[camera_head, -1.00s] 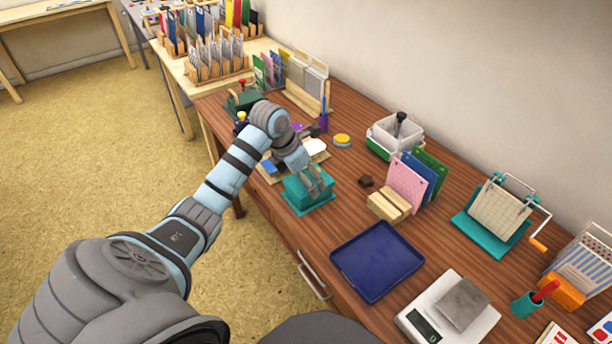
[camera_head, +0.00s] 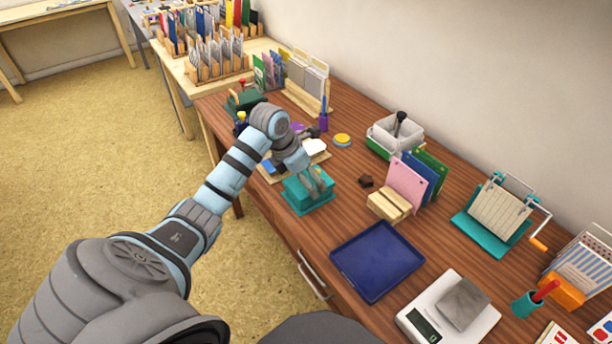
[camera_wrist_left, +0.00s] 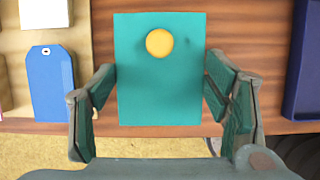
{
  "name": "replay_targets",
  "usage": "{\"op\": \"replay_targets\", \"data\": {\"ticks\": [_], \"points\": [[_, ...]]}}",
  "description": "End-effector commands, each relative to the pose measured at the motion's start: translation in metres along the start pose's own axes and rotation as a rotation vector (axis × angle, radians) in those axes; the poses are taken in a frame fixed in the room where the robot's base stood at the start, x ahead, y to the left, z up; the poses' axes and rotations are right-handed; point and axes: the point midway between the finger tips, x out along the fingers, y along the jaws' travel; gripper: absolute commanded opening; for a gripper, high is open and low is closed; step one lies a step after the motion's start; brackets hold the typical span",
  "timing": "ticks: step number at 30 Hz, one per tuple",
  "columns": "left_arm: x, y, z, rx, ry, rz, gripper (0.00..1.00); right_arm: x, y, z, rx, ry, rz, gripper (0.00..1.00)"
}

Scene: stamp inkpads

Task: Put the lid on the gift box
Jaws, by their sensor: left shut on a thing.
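A teal lid with a yellow round knob fills the middle of the left wrist view (camera_wrist_left: 160,90). My left gripper (camera_wrist_left: 160,70) has one finger along each side of this lid and is shut on it. In the head view the gripper (camera_head: 316,186) points down at the teal gift box (camera_head: 306,204) near the table's front edge, with the lid at its top. The fingers and arm cover part of both, and I cannot tell whether the lid is fully seated. My right gripper is not in view.
A wooden board with a blue tag (camera_wrist_left: 53,88) lies just left of the box. A dark blue tray (camera_head: 376,262) and a wooden stand with coloured cards (camera_head: 388,206) are to the right. Bare tabletop (camera_head: 345,205) lies between.

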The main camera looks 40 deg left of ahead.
Motion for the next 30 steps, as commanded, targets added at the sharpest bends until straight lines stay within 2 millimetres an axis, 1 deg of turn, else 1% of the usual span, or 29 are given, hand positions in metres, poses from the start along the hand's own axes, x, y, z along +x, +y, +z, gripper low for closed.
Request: {"op": "replay_targets", "data": {"ticks": [29,30], "points": [[0.0036,0.0001,-0.0014,0.0,0.0,0.0,0.51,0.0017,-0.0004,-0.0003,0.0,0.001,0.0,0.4],[0.0036,0.0001,-0.0014,0.0,0.0,0.0,0.71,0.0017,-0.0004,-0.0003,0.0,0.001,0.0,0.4]]}}
